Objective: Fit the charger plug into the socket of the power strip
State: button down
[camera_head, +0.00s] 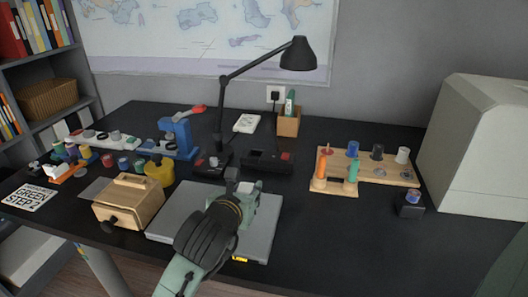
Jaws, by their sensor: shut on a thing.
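My gripper (246,190) is above the grey flat panel at the front middle of the desk. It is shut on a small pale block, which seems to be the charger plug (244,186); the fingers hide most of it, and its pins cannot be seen. A low black block with a red part at its right end, which looks like the power strip (262,162), lies behind the gripper and apart from it. Its socket openings are too small and dark to make out.
The black lamp (222,110) stands behind and left of my gripper. A wooden peg rack (335,187) is right. A grey panel (180,213) lies under my arm. Dark desk is bare around (295,215) the right front.

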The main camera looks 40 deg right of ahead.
aim_at(255, 160)
jog(key=k+l, duration=0.1)
jog(key=l, duration=0.3)
jog(key=k+l, duration=0.1)
jog(key=l, duration=0.3)
jog(key=k+l+u, duration=0.1)
jog(key=l, duration=0.3)
